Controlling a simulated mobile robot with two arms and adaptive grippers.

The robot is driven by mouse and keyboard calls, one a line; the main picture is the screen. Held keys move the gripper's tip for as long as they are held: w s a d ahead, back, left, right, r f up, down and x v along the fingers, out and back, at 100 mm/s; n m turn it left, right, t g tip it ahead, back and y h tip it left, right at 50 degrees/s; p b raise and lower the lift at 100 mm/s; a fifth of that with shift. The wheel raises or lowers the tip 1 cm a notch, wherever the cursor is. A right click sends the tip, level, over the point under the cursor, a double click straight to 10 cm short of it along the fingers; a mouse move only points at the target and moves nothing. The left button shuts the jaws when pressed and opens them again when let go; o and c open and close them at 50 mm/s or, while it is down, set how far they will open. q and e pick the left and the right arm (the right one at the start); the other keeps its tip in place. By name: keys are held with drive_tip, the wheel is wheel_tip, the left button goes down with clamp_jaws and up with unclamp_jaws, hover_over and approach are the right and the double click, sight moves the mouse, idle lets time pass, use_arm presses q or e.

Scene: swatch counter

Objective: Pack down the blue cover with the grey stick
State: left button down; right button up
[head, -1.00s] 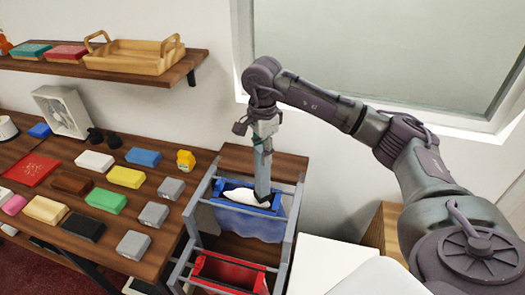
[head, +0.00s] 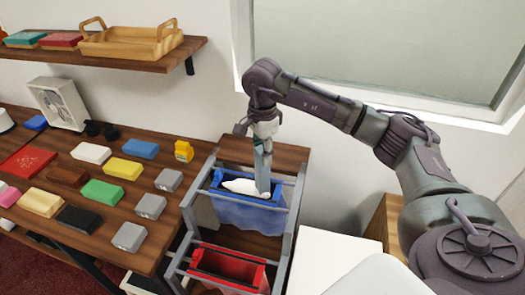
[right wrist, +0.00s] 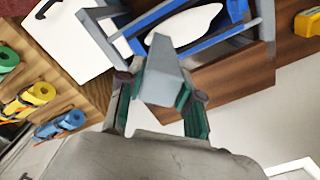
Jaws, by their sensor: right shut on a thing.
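The grey stick (head: 263,172) stands nearly upright, held in my right gripper (head: 264,137). The right wrist view also shows the stick (right wrist: 165,75) between the fingers of my right gripper (right wrist: 161,90). Its lower end is at the right part of the blue-rimmed opening in the grey rack (head: 184,207). The blue cover (head: 250,217) hangs below that rim at the front. A white rounded thing (head: 240,186) lies in the opening, left of the stick. I cannot tell whether the stick touches it or the cover. My left gripper is not in view.
A red holder (head: 228,265) sits in the rack's front part. A shelf with a wooden tray (head: 130,42) hangs above. A white surface (head: 325,260) lies right.

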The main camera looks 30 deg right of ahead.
wheel_tip(320, 180, down, 4)
drive_tip(key=b, duration=0.3)
drive_tip(key=shift+f, duration=0.15)
idle(0.4)
drive_tip(key=shift+r+p, duration=3.4)
drive_tip(key=shift+r, duration=2.2)
